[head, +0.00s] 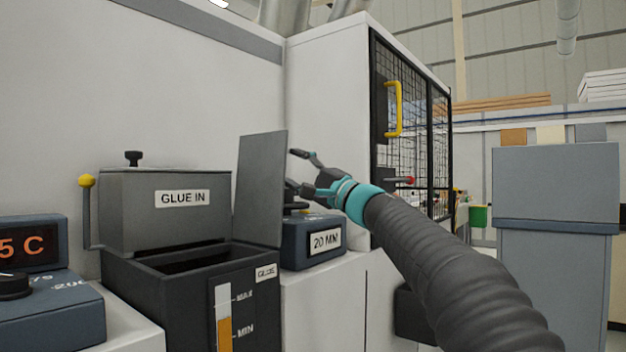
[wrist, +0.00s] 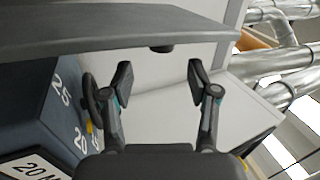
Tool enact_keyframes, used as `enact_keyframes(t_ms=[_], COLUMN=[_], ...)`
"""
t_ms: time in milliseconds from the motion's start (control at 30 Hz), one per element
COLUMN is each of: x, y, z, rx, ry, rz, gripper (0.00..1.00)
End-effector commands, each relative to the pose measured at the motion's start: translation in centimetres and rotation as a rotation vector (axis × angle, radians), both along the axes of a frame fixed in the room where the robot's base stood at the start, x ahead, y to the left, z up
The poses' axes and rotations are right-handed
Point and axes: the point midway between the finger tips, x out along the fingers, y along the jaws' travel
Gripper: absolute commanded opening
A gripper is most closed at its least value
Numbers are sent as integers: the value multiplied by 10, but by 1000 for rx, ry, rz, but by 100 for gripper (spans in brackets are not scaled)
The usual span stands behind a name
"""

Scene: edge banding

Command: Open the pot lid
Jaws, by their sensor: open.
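The glue pot (head: 190,285) is a dark box labelled GLUE with a level gauge on its front. Its flat grey lid (head: 262,190) stands nearly upright along the right side of the opening, and part of the dark interior shows. In the wrist view the lid (wrist: 100,30) spans the top as a grey plate, with a small dark knob (wrist: 161,48) on the side facing me. My gripper (head: 298,170) is just right of the lid. In the wrist view the gripper (wrist: 160,73) has its fingers spread, with nothing between them; the knob is just beyond the gap.
A GLUE IN hopper (head: 165,212) with a yellow-tipped lever stands behind the pot. A blue 20 MM dial box (head: 312,240) sits right of the lid, under my gripper. A temperature box (head: 45,310) is at the left. A white cabinet (head: 325,100) rises behind my gripper.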

Motion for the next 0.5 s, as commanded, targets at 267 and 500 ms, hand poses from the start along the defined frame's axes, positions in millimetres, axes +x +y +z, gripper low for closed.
enact_keyframes(t_ms=[267,500], x=[-19,-24], y=[-31,-39], z=[-15,-20], rx=[-2,-1], ry=[1,1], rz=[-1,0], gripper=[60,60])
